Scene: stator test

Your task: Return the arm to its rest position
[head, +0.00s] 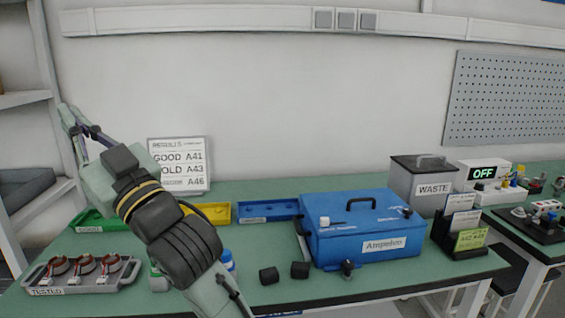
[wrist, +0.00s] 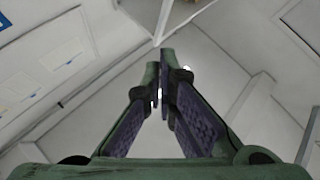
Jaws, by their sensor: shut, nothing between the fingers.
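My arm reaches up from the lower middle of the head view toward the upper left, over the green bench. My gripper (head: 66,112) is at its far end, raised above the bench at the left, in front of the wall and beside the shelf. In the wrist view my gripper (wrist: 165,58) has its two fingers brought together at the tips, with nothing held.
On the bench (head: 330,287) stand a blue Ampelvo box (head: 365,248), a WASTE bin (head: 420,183), a TESTED tray (head: 110,284) with several stators, and green (head: 92,220), yellow (head: 217,213) and blue (head: 262,211) bins. A results board (head: 180,165) leans behind. A shelf (head: 30,98) borders the left.

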